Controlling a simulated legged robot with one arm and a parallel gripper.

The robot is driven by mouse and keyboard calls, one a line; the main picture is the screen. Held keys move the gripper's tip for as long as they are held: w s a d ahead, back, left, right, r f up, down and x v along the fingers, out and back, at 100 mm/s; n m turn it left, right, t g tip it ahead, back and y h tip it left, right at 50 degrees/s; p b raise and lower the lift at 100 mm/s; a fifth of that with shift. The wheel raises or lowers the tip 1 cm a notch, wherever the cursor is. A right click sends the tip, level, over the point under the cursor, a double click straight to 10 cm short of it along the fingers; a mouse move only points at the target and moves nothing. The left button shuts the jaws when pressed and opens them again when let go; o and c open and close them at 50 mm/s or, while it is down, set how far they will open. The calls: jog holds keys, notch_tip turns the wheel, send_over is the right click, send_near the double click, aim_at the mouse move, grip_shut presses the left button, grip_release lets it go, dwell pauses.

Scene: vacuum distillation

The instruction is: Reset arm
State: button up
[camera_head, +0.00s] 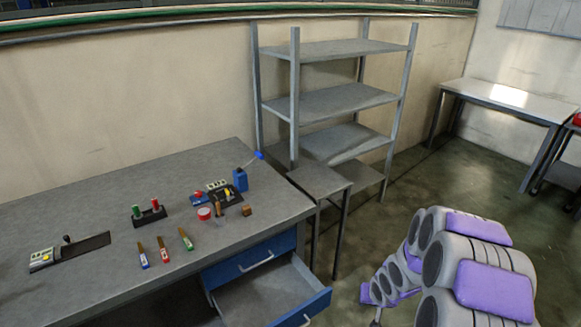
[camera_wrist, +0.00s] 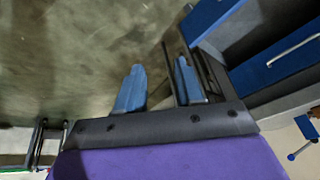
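My arm (camera_head: 470,265) is at the lower right of the head view, grey with purple pads, over the floor to the right of the workbench. In the wrist view my gripper (camera_wrist: 160,66) shows two blue fingers set apart with nothing between them. It is open and empty, with the floor behind it. In the head view the gripper is mostly cut off at the bottom edge.
The workbench (camera_head: 90,215) holds small tools, bottles and a blue container (camera_head: 240,180). Its lower drawer (camera_head: 262,296) is pulled out; the upper one (camera_head: 250,262) is shut. A shelf rack (camera_head: 345,100) stands behind. Open floor (camera_head: 450,175) lies to the right.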

jog(key=s+a+r+g+h, duration=0.2)
jog(key=s+r+g, duration=0.1)
jog(key=s+r, duration=1.15)
jog(key=s+a+r+g, duration=0.1)
jog(key=s+a+r, duration=0.1)
jog(key=s, duration=0.5)
jog(key=s+a+r+n+g+y, duration=0.1)
jog(key=s+a+r, duration=0.2)
jog(key=s+r, duration=0.2)
jog(key=s+a+r+g, duration=0.1)
jog(key=s+r, duration=0.3)
jog(key=s, duration=0.4)
jog(key=shift+s+a+n+y, duration=0.3)
jog(key=shift+s+a+n, duration=0.1)
jog(key=shift+a, duration=0.45)
jog(key=shift+a, duration=0.1)
